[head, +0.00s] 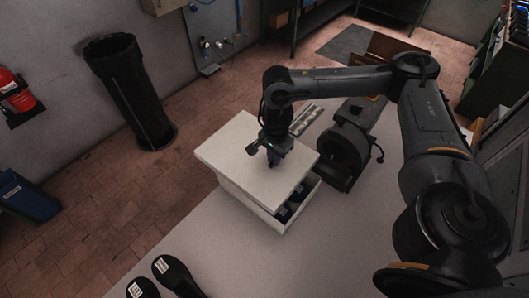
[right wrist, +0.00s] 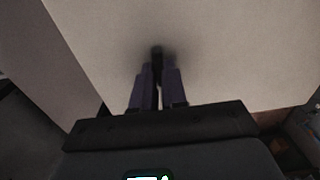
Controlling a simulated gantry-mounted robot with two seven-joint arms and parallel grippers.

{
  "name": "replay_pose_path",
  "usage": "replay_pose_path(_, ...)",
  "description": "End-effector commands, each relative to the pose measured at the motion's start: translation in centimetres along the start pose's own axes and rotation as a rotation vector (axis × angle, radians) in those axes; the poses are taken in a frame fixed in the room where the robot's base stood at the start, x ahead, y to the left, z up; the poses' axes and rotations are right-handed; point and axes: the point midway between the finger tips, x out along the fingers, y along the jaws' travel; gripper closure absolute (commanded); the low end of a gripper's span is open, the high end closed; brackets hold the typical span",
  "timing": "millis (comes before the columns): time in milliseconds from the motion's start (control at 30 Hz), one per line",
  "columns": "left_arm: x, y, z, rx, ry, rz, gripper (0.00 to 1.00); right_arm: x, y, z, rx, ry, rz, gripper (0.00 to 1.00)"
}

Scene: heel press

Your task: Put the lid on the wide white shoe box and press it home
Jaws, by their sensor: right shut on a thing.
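The white lid (head: 235,157) lies over the wide white shoe box (head: 248,207) on the pale bench. It looks offset or tilted: an opening shows beneath its right front edge, with dark blue contents (head: 288,210) inside the box. My right gripper (head: 272,160) points down at the middle of the lid, its fingers close together on a small dark part there. In the right wrist view the fingers (right wrist: 157,75) meet a dark spot on the pale lid (right wrist: 225,45); what lies between them is hard to see. My left gripper is not in view.
A dark machine (head: 345,150) stands on the bench close to the box's right. Two dark shoe-shaped pieces with white labels (head: 175,275) lie at the bottom left. A black bin (head: 130,90) stands on the tiled floor. The bench in front of the box is clear.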

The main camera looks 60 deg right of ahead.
Motion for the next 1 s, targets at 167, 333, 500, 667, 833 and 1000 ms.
replay_pose_path(167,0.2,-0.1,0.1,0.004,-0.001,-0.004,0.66,1.0,1.0,-0.5,0.005,0.000,0.006,1.00)
replay_pose_path(333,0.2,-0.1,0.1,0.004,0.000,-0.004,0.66,1.6,1.7,-0.8,0.007,0.000,0.006,1.00)
replay_pose_path(500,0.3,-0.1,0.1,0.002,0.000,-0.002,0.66,2.2,2.2,-1.1,0.010,0.000,0.006,1.00)
replay_pose_path(667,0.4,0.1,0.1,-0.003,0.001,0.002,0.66,2.5,2.6,-1.3,0.012,0.000,0.005,1.00)
replay_pose_path(833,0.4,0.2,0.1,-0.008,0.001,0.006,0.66,2.9,3.0,-1.4,0.012,0.000,0.003,1.00)
replay_pose_path(1000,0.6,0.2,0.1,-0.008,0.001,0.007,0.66,3.6,3.7,-1.7,0.013,0.001,0.003,1.00)
